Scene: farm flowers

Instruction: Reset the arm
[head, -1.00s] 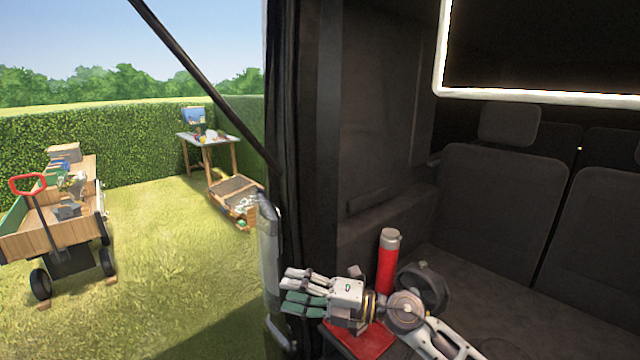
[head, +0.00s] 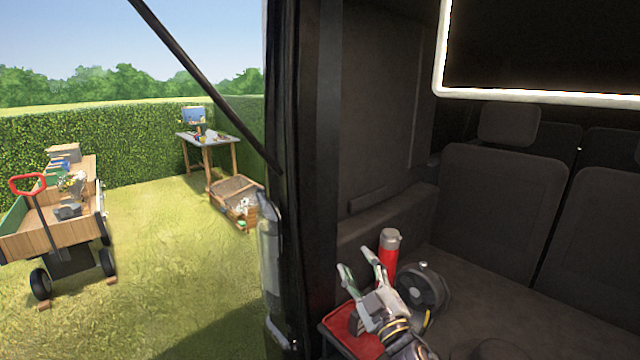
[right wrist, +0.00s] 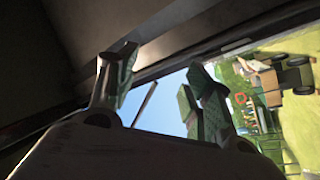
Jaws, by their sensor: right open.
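My right gripper (head: 362,270) is low in the middle of the head view, inside the dark vehicle. Its two fingers are spread apart with nothing between them, and they point up and toward the back. In the right wrist view the open fingers (right wrist: 160,85) show against the vehicle frame and sky. The gripper is in front of a red bottle with a grey cap (head: 389,255) and above a red tray (head: 337,321). I cannot tell if it touches either. My left gripper is not in view.
A dark round object (head: 424,287) stands right of the gripper, beside dark seats (head: 500,205). The vehicle's door frame (head: 300,180) is close on the left. Outside are a wooden wagon (head: 45,236), a table (head: 210,139) and a crate (head: 236,200) on grass.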

